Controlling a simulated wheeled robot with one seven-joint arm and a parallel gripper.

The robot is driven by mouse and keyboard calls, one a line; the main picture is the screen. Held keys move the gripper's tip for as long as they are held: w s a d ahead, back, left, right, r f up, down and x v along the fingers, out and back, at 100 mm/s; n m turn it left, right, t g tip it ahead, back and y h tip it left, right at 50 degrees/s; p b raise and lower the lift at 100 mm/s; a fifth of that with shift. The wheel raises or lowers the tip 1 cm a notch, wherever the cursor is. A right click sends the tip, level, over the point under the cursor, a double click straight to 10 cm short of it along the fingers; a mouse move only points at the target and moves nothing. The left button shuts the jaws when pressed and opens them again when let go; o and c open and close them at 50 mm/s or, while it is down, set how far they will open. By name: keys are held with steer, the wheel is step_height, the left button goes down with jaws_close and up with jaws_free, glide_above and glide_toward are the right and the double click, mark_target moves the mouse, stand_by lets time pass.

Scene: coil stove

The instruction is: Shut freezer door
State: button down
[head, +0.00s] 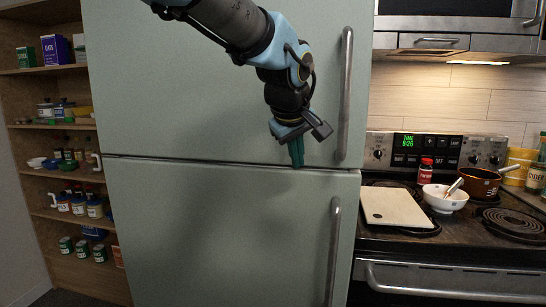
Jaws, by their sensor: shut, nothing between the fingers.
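A pale green fridge fills the middle of the head view. Its upper door (180,95) and lower door (215,235) look flush with each other, with a thin seam between them. No label shows which one is the freezer door. The upper door has a long vertical metal handle (345,95) near its right edge. The lower door has a similar handle (333,250). My gripper (297,160) is shut and empty, pointing down in front of the upper door's bottom edge, left of the upper handle. I cannot tell whether it touches the door.
A coil stove stands to the right, with a cutting board (395,207), a white bowl (445,198), a brown pot (480,181) and a red-capped jar (426,170) on it. A microwave (459,14) hangs above. Wooden shelves (55,125) with cans and jars stand at left.

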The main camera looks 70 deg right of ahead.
steer(key=s+a+r+b, duration=0.2)
steer(key=s+a+r, duration=0.2)
steer(key=r, duration=0.4)
steer(key=shift+s+a+b, duration=0.2)
steer(key=shift+s+b, duration=0.1)
